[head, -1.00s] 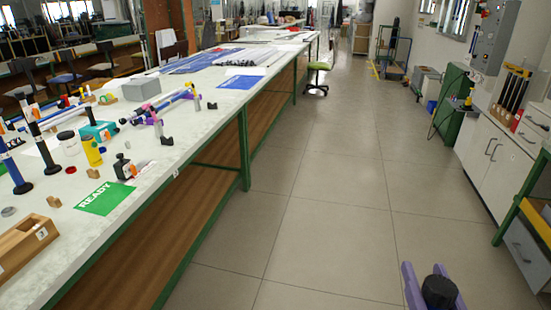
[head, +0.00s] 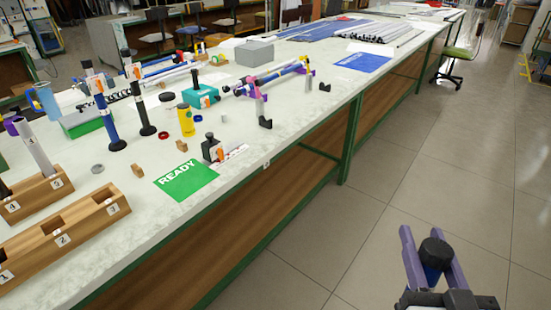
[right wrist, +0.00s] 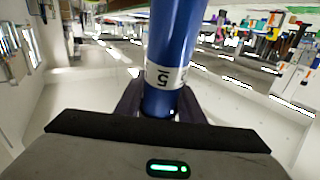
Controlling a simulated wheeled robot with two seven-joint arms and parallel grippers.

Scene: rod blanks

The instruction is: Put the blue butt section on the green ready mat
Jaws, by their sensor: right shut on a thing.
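My right gripper (head: 434,258) is shut on a blue butt section (head: 433,274) with a black end cap, held over the floor to the right of the table. In the right wrist view the blue tube (right wrist: 174,45) stands between the fingers and carries a white label reading 5. The green ready mat (head: 188,188) lies flat on the table near its front edge, marked READY, with nothing on it. My left gripper is not in view.
A black bottle (head: 212,149) with an orange part stands just behind the mat. Wooden slotted blocks (head: 88,229) lie to its left. Upright rods, including a blue one (head: 106,115), a yellow bottle (head: 186,121) and a rod on supports (head: 268,79) stand farther back.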

